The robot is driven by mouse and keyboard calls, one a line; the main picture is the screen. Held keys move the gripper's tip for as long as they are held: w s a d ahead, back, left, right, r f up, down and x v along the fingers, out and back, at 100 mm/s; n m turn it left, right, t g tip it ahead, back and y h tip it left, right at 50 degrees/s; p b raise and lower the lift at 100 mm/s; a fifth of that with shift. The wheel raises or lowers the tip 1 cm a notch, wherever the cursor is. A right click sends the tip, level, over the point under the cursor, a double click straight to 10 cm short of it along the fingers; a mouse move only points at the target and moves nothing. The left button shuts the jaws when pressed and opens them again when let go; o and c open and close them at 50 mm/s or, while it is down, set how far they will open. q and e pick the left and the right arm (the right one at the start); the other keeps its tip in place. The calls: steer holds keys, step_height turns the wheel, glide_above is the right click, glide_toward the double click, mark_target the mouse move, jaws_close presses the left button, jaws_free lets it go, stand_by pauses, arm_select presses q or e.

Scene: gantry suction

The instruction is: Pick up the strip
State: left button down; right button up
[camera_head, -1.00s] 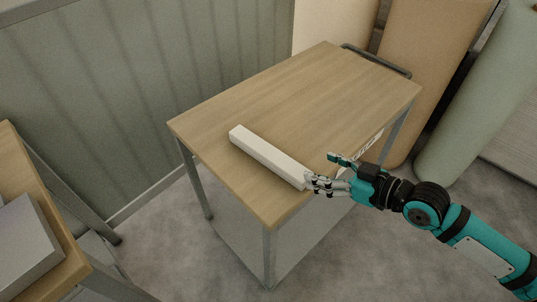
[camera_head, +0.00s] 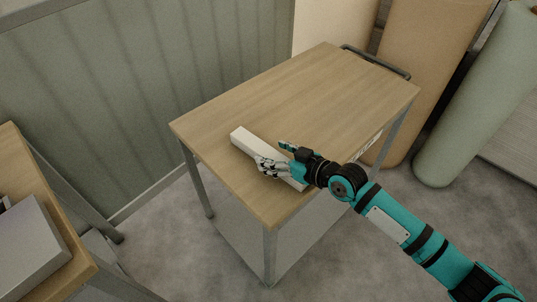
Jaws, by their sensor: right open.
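The strip is a long white bar (camera_head: 248,140) lying on the wooden top of a cart (camera_head: 325,85), near its left front edge. It runs from upper left to lower right. My right gripper (camera_head: 272,158) is open over the middle of the strip and hides part of it. The strip's lower right end shows just below the gripper. I cannot tell whether the fingers touch the strip. My left gripper is not in view.
A second wooden table (camera_head: 25,200) with a grey box (camera_head: 30,245) stands at the left. A ribbed green wall (camera_head: 130,90) is behind. Large tan and green rolls (camera_head: 480,95) stand at the right. The rest of the cart top is clear.

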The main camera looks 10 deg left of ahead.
steer(key=shift+w+a+f, duration=0.15)
steer(key=shift+a, duration=0.05)
jaws_close()
stand_by(0.4)
steer(key=shift+r, duration=0.2)
